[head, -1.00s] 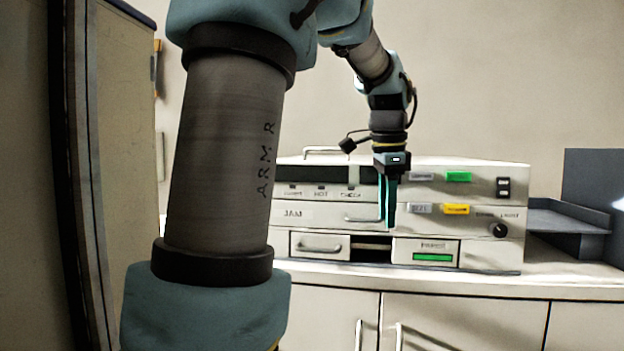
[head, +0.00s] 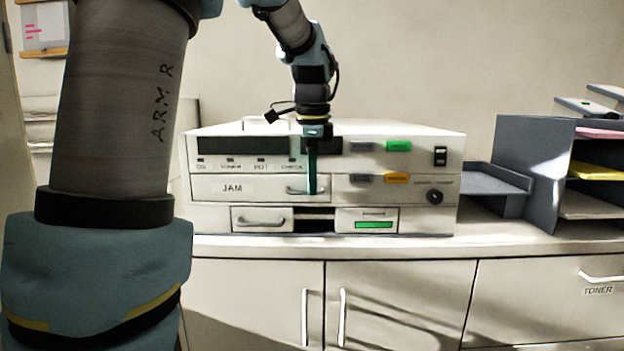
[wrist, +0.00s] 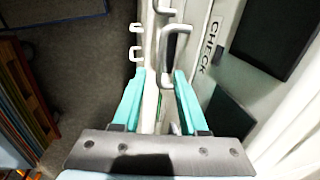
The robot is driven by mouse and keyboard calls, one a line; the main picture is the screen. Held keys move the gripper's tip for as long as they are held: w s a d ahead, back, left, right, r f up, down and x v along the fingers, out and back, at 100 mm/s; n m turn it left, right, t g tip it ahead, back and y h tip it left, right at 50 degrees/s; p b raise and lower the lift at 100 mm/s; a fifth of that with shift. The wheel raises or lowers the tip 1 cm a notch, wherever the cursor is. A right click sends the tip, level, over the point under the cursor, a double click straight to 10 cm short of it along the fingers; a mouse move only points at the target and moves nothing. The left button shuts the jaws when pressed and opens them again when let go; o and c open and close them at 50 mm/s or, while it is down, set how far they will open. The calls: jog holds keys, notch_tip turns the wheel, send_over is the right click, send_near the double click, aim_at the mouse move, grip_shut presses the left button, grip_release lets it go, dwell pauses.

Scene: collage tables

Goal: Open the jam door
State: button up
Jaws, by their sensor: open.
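The jam door (head: 265,188) is the white panel marked JAM on the front of the beige machine. It looks shut, flush with the front. Its bar handle (head: 296,191) is at the door's right end. My gripper (head: 312,192) points down in front of the right part of this handle and partly covers it. In the wrist view the teal fingers of my gripper (wrist: 160,74) are apart, with nothing clearly held. A bent handle (wrist: 175,42) shows just beyond the fingertips; I cannot tell for sure whether it is the jam handle.
Below the jam door are a small drawer (head: 262,219), a dark gap and a panel with a green bar (head: 374,224). A knob (head: 435,197) is at right. The machine stands on a counter (head: 430,247). A grey paper rack (head: 525,165) stands further right.

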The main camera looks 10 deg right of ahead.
jog(key=shift+f, duration=0.4)
jog(key=shift+c, duration=0.3)
grip_shut()
dwell(0.9)
